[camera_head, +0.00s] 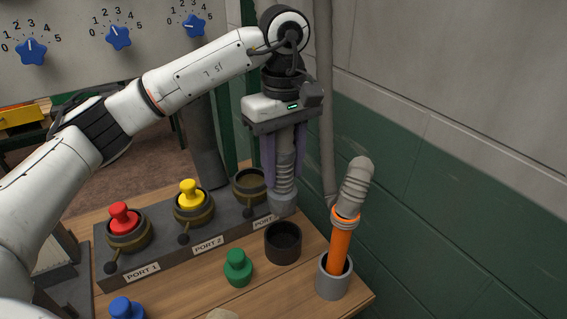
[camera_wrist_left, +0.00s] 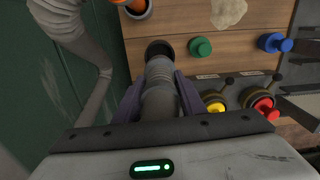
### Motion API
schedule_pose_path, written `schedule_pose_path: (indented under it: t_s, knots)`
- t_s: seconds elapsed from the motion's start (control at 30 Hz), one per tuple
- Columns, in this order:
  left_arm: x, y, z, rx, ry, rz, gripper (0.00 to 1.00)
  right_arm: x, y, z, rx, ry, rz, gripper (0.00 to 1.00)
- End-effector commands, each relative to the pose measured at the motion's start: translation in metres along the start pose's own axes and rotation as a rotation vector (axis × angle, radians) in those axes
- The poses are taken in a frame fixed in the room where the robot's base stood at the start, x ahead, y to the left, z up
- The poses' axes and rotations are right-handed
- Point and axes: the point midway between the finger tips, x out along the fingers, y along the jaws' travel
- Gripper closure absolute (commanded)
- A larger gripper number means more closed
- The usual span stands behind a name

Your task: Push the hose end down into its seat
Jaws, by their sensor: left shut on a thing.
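My left gripper (camera_head: 284,175) points down with its purple fingers shut around a grey ribbed hose (camera_head: 285,165). The hose end (camera_head: 283,203) hangs below the fingers, roughly upright, and hides part of the third port label. In the left wrist view the hose (camera_wrist_left: 160,95) lies between the fingers (camera_wrist_left: 157,100). The third port (camera_head: 249,183) is an uncapped round socket just left of the hose end. A dark open cup (camera_head: 283,250) stands on the table in front of the hose end; its rim (camera_wrist_left: 159,44) shows in the left wrist view. I cannot tell whether the hose end touches anything.
Port 1 has a red plug (camera_head: 123,217), port 2 a yellow plug (camera_head: 188,195). A green plug (camera_head: 237,266) and a blue plug (camera_head: 126,308) stand on the table. A wall bounds the right.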

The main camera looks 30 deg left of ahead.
Motion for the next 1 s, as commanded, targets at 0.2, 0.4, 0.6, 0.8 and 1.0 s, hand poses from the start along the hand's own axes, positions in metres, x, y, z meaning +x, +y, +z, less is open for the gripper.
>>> schedule_pose_path:
  t_s: [0.2, 0.4, 0.6, 0.8, 1.0]
  knots:
    - [0.016, 0.000, 0.000, 0.002, 0.000, 0.000, 0.88, 0.006, 0.001, -0.001, -0.001, 0.011, 0.000, 0.69]
    - [0.037, -0.001, 0.000, 0.003, -0.001, 0.000, 0.88, 0.015, 0.002, 0.008, -0.002, 0.013, 0.000, 0.69]
    - [0.058, 0.000, 0.000, 0.003, 0.000, 0.001, 0.88, 0.025, 0.003, 0.018, -0.001, 0.011, 0.000, 0.69]
    - [0.075, 0.000, 0.000, 0.003, 0.000, 0.000, 0.88, 0.034, 0.004, 0.028, -0.001, 0.008, 0.000, 0.69]
    - [0.082, 0.000, 0.000, 0.005, 0.001, 0.001, 0.88, 0.036, 0.004, 0.032, -0.001, 0.005, 0.000, 0.69]
